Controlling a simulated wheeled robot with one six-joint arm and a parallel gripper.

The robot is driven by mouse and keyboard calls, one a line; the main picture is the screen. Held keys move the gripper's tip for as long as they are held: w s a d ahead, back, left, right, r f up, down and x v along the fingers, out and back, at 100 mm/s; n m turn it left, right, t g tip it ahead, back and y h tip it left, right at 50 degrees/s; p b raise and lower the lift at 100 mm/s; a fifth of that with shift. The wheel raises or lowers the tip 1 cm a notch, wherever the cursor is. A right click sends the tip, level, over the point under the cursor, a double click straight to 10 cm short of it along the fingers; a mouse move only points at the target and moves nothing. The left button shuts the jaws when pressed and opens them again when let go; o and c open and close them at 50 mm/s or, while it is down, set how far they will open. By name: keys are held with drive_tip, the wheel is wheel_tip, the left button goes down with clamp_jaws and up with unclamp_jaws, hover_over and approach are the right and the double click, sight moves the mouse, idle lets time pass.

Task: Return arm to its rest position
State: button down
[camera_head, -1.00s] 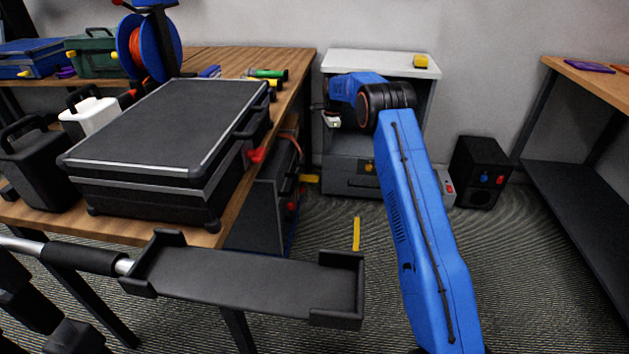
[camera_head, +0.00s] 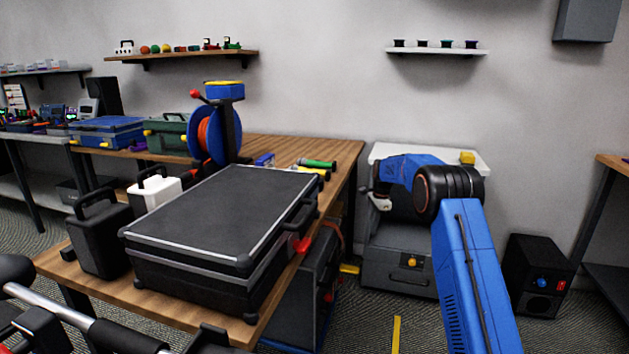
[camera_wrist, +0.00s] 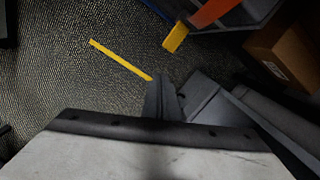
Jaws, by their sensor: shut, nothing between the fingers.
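My arm is blue with a black joint and rises at the right of the head view. Its far end bends left in front of the grey cabinet (camera_head: 398,268). My gripper (camera_wrist: 163,97) shows in the wrist view as dark fingers closed together, with nothing between them, above the floor. In the head view the arm's end is small, and the fingertips cannot be made out. No cable is in my gripper.
A black case (camera_head: 215,225) lies on the wooden table (camera_head: 85,282) at left, with a blue reel (camera_head: 217,135) behind it. A black box (camera_head: 535,275) stands on the floor at right. A cardboard box (camera_wrist: 285,50) shows in the wrist view. A yellow strip (camera_wrist: 120,60) lies on open carpet.

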drive_tip(key=s+r+n+t, duration=0.1)
drive_tip(key=s+r+n, duration=0.3)
drive_tip(key=s+r, duration=1.1)
drive_tip(key=s+d+r+n+t, duration=0.1)
drive_tip(key=s+r+n, duration=0.1)
drive_tip(key=s+r, duration=0.5)
drive_tip(key=s+d+r+n, duration=0.1)
drive_tip(key=s+r+n, duration=0.15)
drive_tip(key=s, duration=0.85)
drive_tip(key=s+n+t, duration=0.1)
drive_tip(key=s+n, duration=0.2)
drive_tip(key=s, duration=1.5)
drive_tip(key=s+f+n, duration=0.2)
drive_tip(key=s+f, duration=0.2)
drive_tip(key=s, duration=0.5)
drive_tip(key=s+f+n+t+h, duration=0.1)
drive_tip(key=s+f+n, duration=0.1)
drive_tip(key=s, duration=0.8)
drive_tip(key=shift+d+f+n+t, duration=0.35)
drive_tip(key=shift+d+f, duration=0.1)
drive_tip(key=shift+f, duration=0.45)
drive_tip(key=shift+w+r, duration=0.1)
